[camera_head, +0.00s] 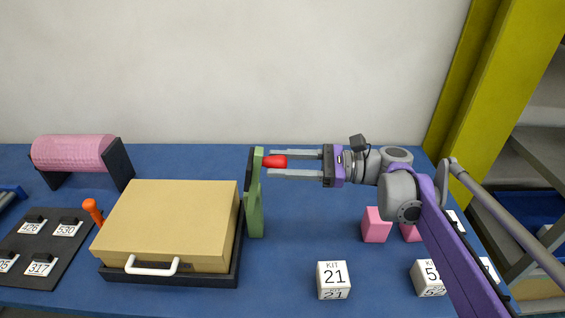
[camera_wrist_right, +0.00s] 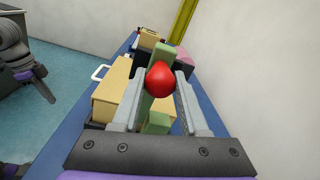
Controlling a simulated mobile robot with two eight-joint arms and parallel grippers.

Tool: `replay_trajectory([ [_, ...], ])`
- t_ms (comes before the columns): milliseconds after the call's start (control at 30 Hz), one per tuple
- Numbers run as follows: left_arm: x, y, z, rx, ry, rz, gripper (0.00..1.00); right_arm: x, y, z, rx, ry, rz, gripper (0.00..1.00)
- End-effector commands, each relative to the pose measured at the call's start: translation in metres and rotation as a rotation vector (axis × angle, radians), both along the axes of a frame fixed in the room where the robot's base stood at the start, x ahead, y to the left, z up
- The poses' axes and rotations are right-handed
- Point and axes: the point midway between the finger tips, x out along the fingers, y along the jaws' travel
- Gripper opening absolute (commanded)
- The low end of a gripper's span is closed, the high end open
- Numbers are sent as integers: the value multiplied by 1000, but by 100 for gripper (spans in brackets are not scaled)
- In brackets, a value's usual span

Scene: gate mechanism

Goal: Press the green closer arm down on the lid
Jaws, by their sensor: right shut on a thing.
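The green closer arm (camera_head: 255,195) stands upright at the right side of the box, with a red knob (camera_head: 274,161) sticking out to the right near its top. The tan lid (camera_head: 170,215) lies flat over the dark box base (camera_head: 170,279), with a white handle (camera_head: 152,268) at its front. My right gripper (camera_head: 270,163) comes in from the right, its fingers shut on the red knob. In the right wrist view the knob (camera_wrist_right: 160,79) sits between the fingers, with the green arm (camera_wrist_right: 162,55) behind it. My left gripper is not in view.
A white block marked 21 (camera_head: 333,280) stands at the front, with another block (camera_head: 427,278) and a pink block (camera_head: 376,225) to its right. An orange-handled lever (camera_head: 93,211), a dark tray of labels (camera_head: 40,250) and a pink roll (camera_head: 72,153) stand at left.

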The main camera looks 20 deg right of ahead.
Motion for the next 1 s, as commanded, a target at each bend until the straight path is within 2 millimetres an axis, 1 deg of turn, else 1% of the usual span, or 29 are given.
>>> replay_trajectory([
  [167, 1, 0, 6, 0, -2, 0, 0, 1, 3, 3, -24, 7, 1, 0],
  [367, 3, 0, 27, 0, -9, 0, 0, 4, 16, 12, -111, 30, 3, 0],
  [567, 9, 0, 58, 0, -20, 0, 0, 10, 39, 23, -263, 71, 4, 0],
  [700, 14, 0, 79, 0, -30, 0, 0, 16, 58, 27, -389, 105, 6, 0],
  [800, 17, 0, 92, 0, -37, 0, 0, 20, 72, 27, -480, 131, 6, 0],
  [1000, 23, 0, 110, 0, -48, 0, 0, 28, 99, 23, -663, 182, 5, 0],
])
